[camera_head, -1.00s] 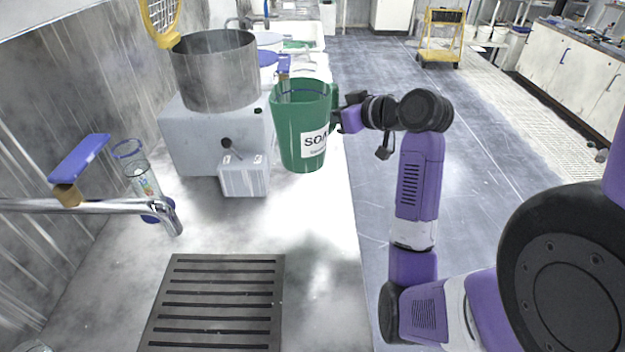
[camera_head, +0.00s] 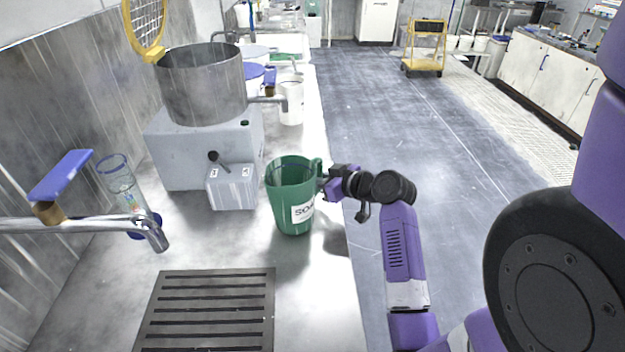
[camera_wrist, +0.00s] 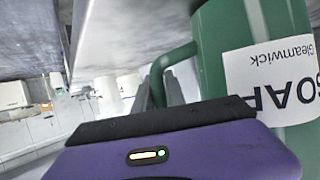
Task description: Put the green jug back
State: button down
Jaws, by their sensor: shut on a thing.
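The green jug (camera_head: 289,183) with a white "SOAP" label is in the head view, upright at the right part of the counter (camera_head: 225,250). Its base appears at or very near the counter top; I cannot tell whether it touches. My gripper (camera_head: 325,183) is at the jug's right side, shut on its handle. In the wrist view the jug (camera_wrist: 215,60) fills the right side, its label upside down, and the handle (camera_wrist: 172,62) runs between the fingers of my gripper (camera_wrist: 160,92).
A white jug (camera_head: 291,102) stands farther back. A slotted dark grate (camera_head: 208,310), tap (camera_head: 150,232) and glass cylinder (camera_head: 122,185) are in front and left.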

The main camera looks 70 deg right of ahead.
jog(key=shift+f, duration=0.3)
jog(key=c, duration=1.8)
grip_release()
jog(key=shift+f, duration=0.1)
jog(key=o, duration=0.4)
jog(key=shift+r, duration=0.3)
jog(key=v, duration=1.2)
jog(key=shift+b, duration=0.4)
